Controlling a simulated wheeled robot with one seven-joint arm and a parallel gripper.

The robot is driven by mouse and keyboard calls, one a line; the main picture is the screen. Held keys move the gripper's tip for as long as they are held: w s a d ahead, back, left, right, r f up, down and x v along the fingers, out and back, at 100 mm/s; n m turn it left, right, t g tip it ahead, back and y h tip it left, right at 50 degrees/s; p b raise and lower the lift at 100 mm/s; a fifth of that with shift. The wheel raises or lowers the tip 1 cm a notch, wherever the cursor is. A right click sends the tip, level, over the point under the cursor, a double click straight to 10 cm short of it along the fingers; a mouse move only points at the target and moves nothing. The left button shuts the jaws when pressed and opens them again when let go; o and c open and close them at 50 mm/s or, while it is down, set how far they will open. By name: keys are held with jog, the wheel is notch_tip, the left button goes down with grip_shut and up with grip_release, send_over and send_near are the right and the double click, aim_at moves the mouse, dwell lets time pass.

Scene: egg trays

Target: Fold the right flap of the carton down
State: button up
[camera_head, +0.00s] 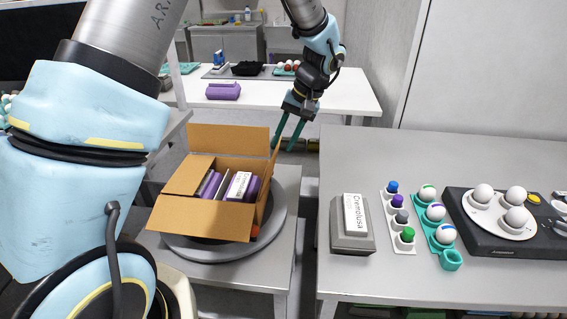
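The open cardboard carton (210,219) sits on a round grey turntable (281,228), with purple and white packs (238,186) inside. Its back flap (228,139) stands up. Its left flap (187,176) lies tilted at the left side. Its right flap (271,172) shows nearly edge-on as a narrow upright strip along the right side. My gripper (283,148) points down just behind and right of this flap. Its two teal fingers are apart, with nothing visible between them. The left finger overlaps the flap's upper end in the picture; I cannot tell if they touch.
A grey table (440,160) at right holds a grey scale (352,240) with a white box, egg holders (435,210) and a black device with white eggs (515,215). A gap separates it from the turntable's stand. A white table (340,95) stands behind.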

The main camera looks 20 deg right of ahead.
jog(key=p+x, duration=0.2)
jog(key=x, duration=0.6)
jog(key=shift+w+a+f, duration=0.1)
jog(key=shift+a+f, duration=0.15)
jog(key=shift+f, duration=0.05)
jog(key=shift+c, duration=0.2)
grip_shut()
dwell(0.8)
